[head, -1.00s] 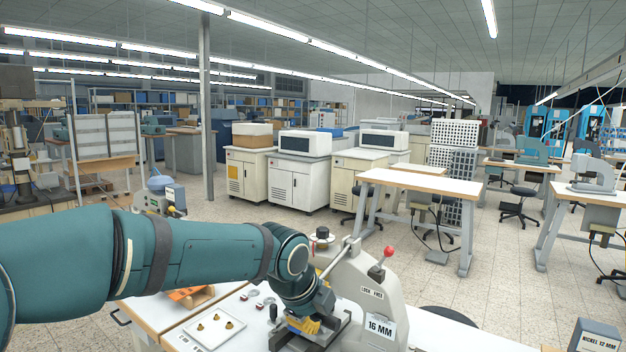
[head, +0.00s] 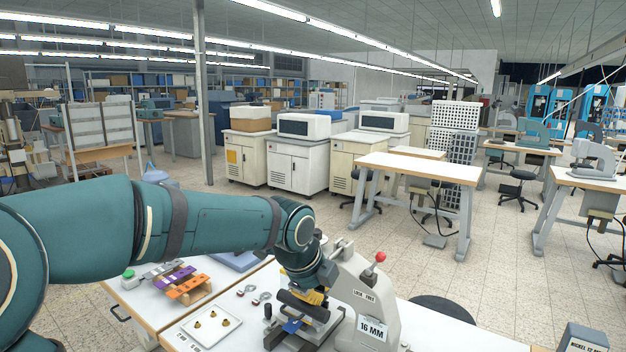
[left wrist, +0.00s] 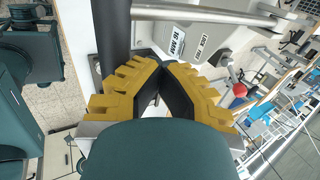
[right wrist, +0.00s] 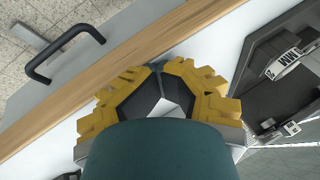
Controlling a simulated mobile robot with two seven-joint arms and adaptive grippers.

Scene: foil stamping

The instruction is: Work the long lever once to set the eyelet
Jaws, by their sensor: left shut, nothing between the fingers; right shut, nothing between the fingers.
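The eyelet press (head: 352,285) stands on the white bench, with a "16 MM" label and a red-knobbed small lever (head: 377,262). The long lever's bare rod (left wrist: 200,14) crosses the top of the left wrist view, and its dark grip (left wrist: 114,40) runs beside my left fingers. A dark bar that looks like this grip (head: 302,303) shows below them in the head view. My left gripper (head: 316,297) is shut and empty, close to the grip; contact is unclear. A blue piece (head: 292,326) lies low at the press. My right gripper (right wrist: 163,78) is shut and empty above the bench.
A white tray (head: 235,325) with small brass parts sits left of the press. Purple and orange pieces (head: 187,288) on a rack lie beyond it. The bench's wooden edge (right wrist: 120,70) and a dark handle (right wrist: 62,50) are near my right gripper. A box (head: 585,338) stands at lower right.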

